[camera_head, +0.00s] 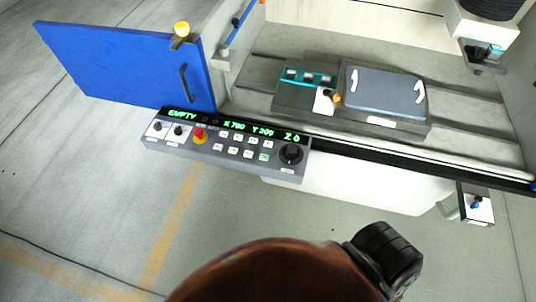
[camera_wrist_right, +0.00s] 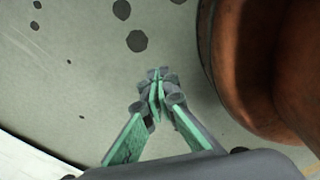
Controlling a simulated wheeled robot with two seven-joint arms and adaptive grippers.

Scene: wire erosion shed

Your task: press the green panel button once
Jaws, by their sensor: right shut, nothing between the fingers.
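The control panel (camera_head: 220,168) is a grey strip at the front of the machine, with a lit green display reading EMPTY, X 700, Y 200, Z 0. Among its rows of small pale buttons, one with a green tint (camera_head: 264,157) sits at the right end of the lower row; its marking is too small to read. My right gripper (camera_wrist_right: 157,84) shows in the right wrist view, shut and empty above a grey floor with dark spots. The panel is not in that view. Neither gripper shows in the head view.
A red knob (camera_head: 199,134) on a yellow base and a black dial (camera_head: 291,154) are on the same panel. A blue door (camera_head: 125,65) stands open at the left. A grey lidded block (camera_head: 385,95) lies on the machine bed. The floor before the panel is clear.

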